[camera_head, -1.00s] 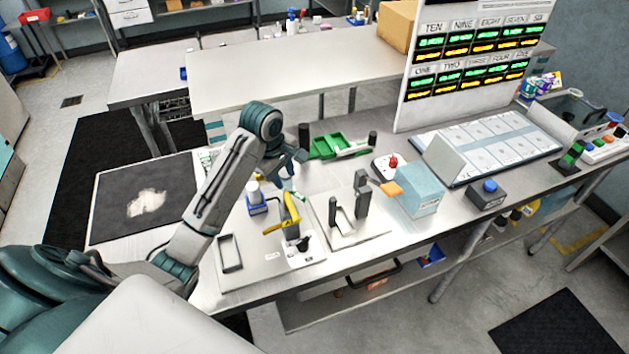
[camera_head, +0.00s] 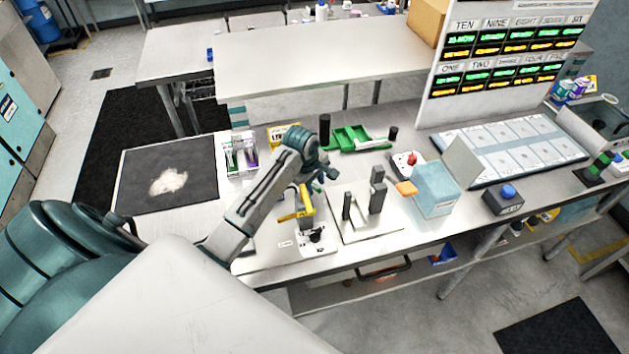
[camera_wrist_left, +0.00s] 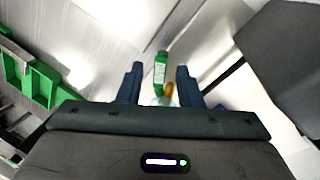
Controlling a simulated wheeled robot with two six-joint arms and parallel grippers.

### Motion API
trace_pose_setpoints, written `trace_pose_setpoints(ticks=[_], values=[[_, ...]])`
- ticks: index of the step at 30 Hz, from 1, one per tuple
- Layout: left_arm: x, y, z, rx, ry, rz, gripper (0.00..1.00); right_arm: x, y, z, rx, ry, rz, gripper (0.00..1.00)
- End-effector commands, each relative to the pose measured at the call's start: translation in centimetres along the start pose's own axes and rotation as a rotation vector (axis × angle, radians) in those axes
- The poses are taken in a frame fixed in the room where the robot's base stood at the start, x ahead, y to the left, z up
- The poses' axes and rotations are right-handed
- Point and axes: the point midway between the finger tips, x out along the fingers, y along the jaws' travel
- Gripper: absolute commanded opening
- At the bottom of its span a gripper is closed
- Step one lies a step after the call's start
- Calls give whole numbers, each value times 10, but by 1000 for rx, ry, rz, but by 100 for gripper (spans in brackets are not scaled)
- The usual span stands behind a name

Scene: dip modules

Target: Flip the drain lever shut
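My left gripper (camera_head: 322,177) hangs low over the bench, just behind a small fixture with a yellow arm (camera_head: 305,205). In the left wrist view its two dark fingers (camera_wrist_left: 158,85) are apart. A green handle with white lettering (camera_wrist_left: 161,70) shows between and beyond the fingertips, with a gap on both sides. It looks like the drain lever. An orange-brown piece (camera_wrist_left: 169,90) shows beside its lower end. In the head view the arm largely hides the green handle. My right gripper is out of view.
A plate with dark upright posts (camera_head: 360,210) stands right of the fixture, and a light blue box (camera_head: 435,188) beyond it. A green tray (camera_head: 350,138) lies behind. A white plate with a black knob (camera_head: 318,238) is in front. A dark mat (camera_head: 190,165) lies left.

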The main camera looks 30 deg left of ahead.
Motion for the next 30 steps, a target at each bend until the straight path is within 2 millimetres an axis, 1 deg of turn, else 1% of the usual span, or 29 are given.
trace_pose_setpoints(ticks=[3,7,8,9,11,12,17,25,30], values=[[2,0,0,0,0,0,32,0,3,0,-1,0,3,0],[1,0,0,0,0,0,32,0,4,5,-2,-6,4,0],[1,0,0,0,0,0,29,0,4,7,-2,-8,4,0],[1,0,0,0,0,0,21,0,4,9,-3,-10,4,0],[1,0,0,0,0,0,9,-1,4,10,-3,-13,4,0],[1,0,0,0,0,0,1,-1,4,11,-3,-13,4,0],[1,0,0,4,-1,0,0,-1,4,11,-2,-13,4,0],[-1,-6,0,152,-35,0,0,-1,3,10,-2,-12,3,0],[-1,-6,0,173,-41,0,0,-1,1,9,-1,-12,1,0]])
